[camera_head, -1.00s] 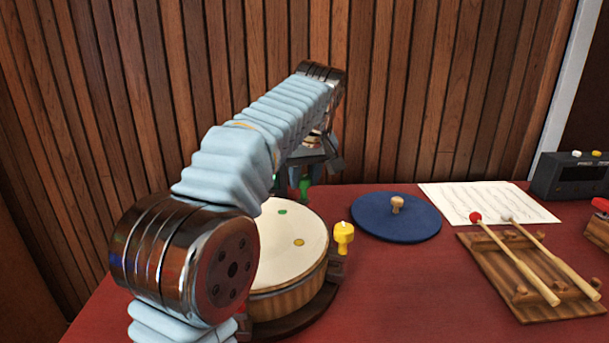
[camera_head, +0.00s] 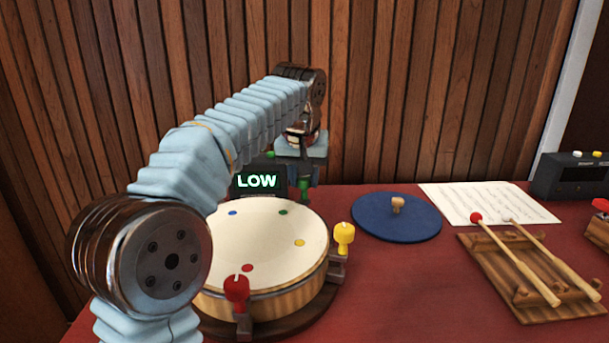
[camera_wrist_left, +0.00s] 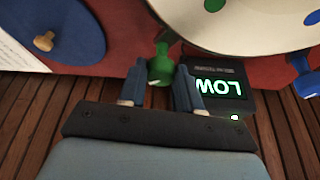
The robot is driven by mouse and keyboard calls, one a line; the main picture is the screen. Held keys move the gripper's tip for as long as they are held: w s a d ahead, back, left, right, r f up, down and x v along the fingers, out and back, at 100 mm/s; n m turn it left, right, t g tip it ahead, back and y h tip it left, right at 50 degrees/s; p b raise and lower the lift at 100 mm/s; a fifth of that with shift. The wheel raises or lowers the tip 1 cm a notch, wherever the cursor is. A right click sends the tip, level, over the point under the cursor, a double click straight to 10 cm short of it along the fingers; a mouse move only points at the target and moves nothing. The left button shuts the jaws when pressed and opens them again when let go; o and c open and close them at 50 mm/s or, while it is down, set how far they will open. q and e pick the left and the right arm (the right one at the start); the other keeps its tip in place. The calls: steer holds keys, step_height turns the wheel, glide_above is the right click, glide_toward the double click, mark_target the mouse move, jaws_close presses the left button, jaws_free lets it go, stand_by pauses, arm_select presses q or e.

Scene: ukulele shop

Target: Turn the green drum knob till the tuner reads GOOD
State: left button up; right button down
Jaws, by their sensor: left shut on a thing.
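The drum (camera_head: 265,245) stands on a dark base on the table, its pale skin marked with coloured dots. The green knob (camera_head: 304,190) is at its far right side. My left gripper (camera_head: 303,183) points down there; in the left wrist view its two fingers (camera_wrist_left: 160,85) stand on either side of the green knob (camera_wrist_left: 161,65), shut on it. The tuner (camera_head: 258,180) behind the drum reads LOW in green, also upside down in the left wrist view (camera_wrist_left: 218,87). My right gripper is not in view.
A yellow knob (camera_head: 344,236) and a red knob (camera_head: 236,290) are on the drum's near sides; a blue knob (camera_wrist_left: 305,84) shows in the left wrist view. To the right are a blue disc (camera_head: 396,218), a sheet (camera_head: 490,203) and a mallet rack (camera_head: 530,283). A wood-slatted wall stands behind.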

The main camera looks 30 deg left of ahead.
arm_select(q)
steer(key=shift+m, duration=0.5)
steer(key=shift+h, duration=0.3)
steer(key=o, duration=1)
steer(key=shift+o, duration=0.2)
steer(key=v, duration=1.3)
steer(key=shift+s+r, duration=0.3)
steer(key=shift+s, duration=0.05)
